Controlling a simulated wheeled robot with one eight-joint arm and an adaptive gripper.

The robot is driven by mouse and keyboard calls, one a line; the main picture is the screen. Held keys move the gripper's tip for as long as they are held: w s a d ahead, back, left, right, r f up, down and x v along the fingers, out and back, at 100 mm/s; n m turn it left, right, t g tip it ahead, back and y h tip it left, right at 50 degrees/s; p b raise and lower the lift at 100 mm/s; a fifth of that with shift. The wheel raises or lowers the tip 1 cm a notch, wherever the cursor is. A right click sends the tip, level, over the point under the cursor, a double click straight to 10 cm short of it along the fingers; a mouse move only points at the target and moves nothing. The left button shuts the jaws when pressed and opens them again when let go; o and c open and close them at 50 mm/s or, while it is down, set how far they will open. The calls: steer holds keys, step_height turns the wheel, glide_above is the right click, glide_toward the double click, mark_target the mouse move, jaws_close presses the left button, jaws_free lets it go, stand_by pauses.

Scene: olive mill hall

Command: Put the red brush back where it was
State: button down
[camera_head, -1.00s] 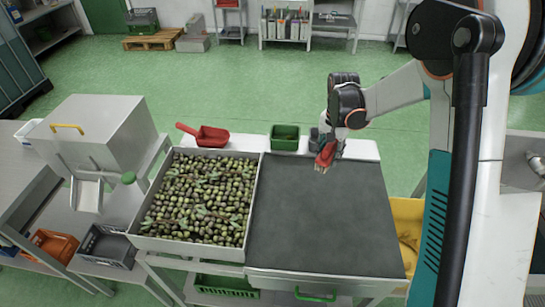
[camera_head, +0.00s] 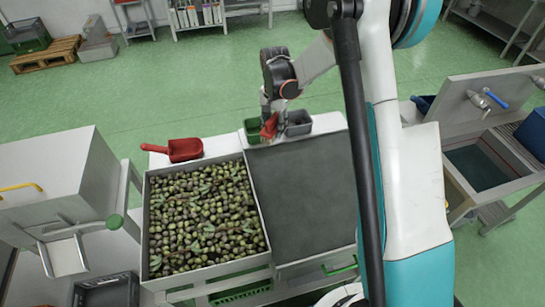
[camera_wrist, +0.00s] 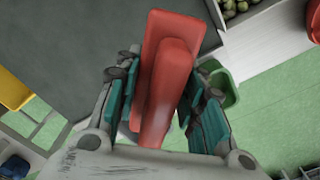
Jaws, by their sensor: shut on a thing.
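The red brush (camera_head: 269,126) is held in my gripper (camera_head: 272,118) above the far edge of the dark work surface (camera_head: 305,200). In the wrist view the red brush (camera_wrist: 167,65) fills the middle, with teal finger pads on both sides of it. My gripper is shut on the brush. Its bristles cannot be made out. A green bin (camera_head: 253,133) stands just left of the brush in the head view, and a grey bin (camera_head: 299,122) just right of it. The gripper partly covers the space between them.
A tray of olives (camera_head: 148,205) lies left of the dark surface. A red scoop (camera_head: 182,149) lies behind the tray on the pale ledge. A grey hopper (camera_head: 50,180) stands at far left and a sink unit (camera_head: 500,183) at right. Right of the grey bin the pale ledge is bare.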

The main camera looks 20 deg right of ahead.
mark_target(274, 161)
step_height(274, 161, down, 15)
steer(key=b, duration=0.2)
steer(key=shift+b, duration=0.3)
steer(key=shift+f, duration=0.2)
steer(key=c, duration=1.1)
jaws_free()
steer(key=shift+o, duration=0.2)
steer(key=shift+r, duration=0.15)
